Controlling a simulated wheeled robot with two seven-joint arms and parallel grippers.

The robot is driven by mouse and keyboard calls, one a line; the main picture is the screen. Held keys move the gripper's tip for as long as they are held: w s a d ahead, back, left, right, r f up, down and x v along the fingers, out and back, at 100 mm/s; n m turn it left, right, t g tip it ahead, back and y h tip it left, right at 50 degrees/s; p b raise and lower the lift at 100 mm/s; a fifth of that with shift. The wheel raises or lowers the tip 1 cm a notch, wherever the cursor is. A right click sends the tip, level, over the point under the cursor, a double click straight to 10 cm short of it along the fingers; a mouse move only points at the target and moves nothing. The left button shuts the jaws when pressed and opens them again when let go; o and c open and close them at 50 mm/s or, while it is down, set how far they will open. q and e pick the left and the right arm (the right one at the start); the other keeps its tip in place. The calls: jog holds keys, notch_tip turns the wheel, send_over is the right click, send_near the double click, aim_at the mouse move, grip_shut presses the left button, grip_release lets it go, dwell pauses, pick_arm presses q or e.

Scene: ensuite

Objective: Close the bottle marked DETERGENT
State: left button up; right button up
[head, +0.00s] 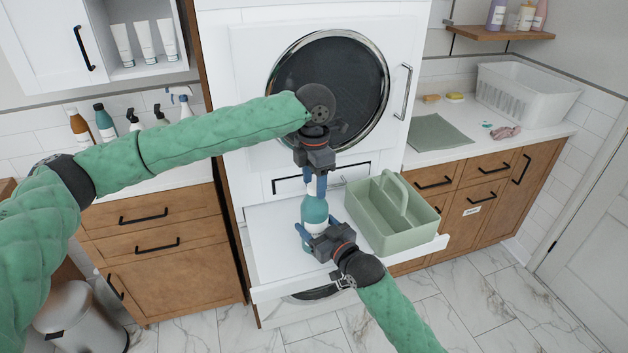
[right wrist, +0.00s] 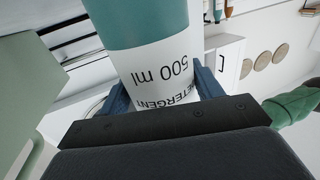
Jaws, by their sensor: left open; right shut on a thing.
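The teal bottle (head: 315,212) with a white label stands on the white pull-out shelf (head: 275,243). In the right wrist view the bottle (right wrist: 150,25) fills the middle, its label reading "500 ml" and "DETERGENT", partly cut off. My right gripper (head: 320,235) is shut around its lower body. My left gripper (head: 316,185) points down right over the bottle's top, its blue fingers on either side of the white neck area. The left gripper is open. Its fingers hide the top, so I cannot tell whether a cap is on it.
A green caddy (head: 375,240) with a handle stands on the shelf just right of the bottle. The round appliance door (head: 330,90) is behind my left arm. Several bottles (head: 105,122) stand on the left counter. A white basket (head: 525,97) is on the right counter.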

pick_arm(q)
jog(key=shift+r, duration=0.1)
jog(key=shift+r, duration=2.15)
jog(key=shift+c, duration=0.3)
